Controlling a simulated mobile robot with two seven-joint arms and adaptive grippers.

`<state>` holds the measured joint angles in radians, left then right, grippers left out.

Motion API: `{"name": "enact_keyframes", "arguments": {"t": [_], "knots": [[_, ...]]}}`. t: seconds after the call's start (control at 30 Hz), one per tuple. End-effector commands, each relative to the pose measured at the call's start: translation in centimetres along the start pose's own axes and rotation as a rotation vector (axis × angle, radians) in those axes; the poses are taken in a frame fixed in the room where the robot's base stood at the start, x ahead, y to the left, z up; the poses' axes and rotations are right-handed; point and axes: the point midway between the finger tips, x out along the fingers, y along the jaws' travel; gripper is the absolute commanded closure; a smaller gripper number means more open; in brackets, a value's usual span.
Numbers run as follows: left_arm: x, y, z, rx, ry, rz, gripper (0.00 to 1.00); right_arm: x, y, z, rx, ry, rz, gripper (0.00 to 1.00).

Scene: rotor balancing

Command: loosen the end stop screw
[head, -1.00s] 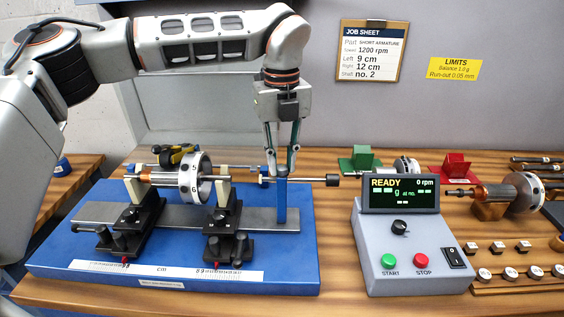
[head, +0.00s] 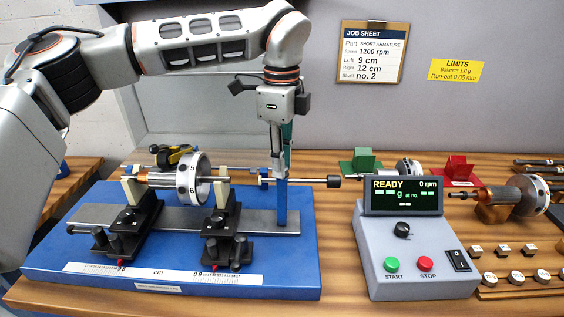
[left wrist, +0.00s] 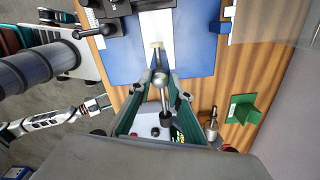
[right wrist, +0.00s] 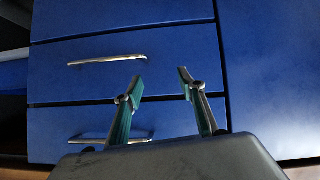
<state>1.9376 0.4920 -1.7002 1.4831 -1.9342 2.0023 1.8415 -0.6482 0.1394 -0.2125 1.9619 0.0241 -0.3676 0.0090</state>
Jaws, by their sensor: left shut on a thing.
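The end stop is a blue post (head: 281,205) at the right end of the balancing stand's rail in the head view. A horizontal rod with a black end knob (head: 333,181) sticks out to its right. My left gripper (head: 281,174) points straight down at the top of the post, its fingers seen edge-on, shut on the end stop screw. The screw is hidden by the fingers in the head view. In the left wrist view the fingers (left wrist: 158,80) close around a silver rounded part. My right gripper (right wrist: 159,76) is open and empty in front of blue drawers.
A rotor (head: 187,178) rests across two black supports on the blue base (head: 180,285). The control box (head: 415,262) stands close to the right and reads READY, 0 rpm. Green (head: 363,160) and red (head: 457,168) blocks stand behind it.

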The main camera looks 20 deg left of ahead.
Motion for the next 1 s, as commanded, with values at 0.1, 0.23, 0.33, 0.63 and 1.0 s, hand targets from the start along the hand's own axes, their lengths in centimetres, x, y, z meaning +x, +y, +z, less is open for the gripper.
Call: {"name": "enact_keyframes", "arguments": {"t": [0.1, 0.23, 0.33, 0.63, 1.0], "knots": [[-0.03, -0.09, 0.04, -0.074, 0.0, -0.003, 1.0, 0.07, -0.03, 0.2, 0.0, -0.001, 0.0, 0.6], [-0.05, -0.09, 0.05, -0.139, 0.0, -0.003, 1.0, 0.12, -0.06, 0.32, 0.0, -0.002, -0.001, 0.6], [-0.06, -0.07, 0.06, -0.174, 0.0, -0.003, 1.0, 0.14, -0.07, 0.37, 0.0, -0.003, -0.001, 0.6], [-0.09, -0.06, 0.06, -0.22, 0.0, -0.002, 1.0, 0.16, -0.08, 0.44, 0.0, -0.003, -0.001, 0.6], [-0.1, -0.06, 0.05, -0.22, 0.0, -0.003, 0.73, 0.15, -0.08, 0.45, 0.0, -0.003, -0.001, 0.6]]}}
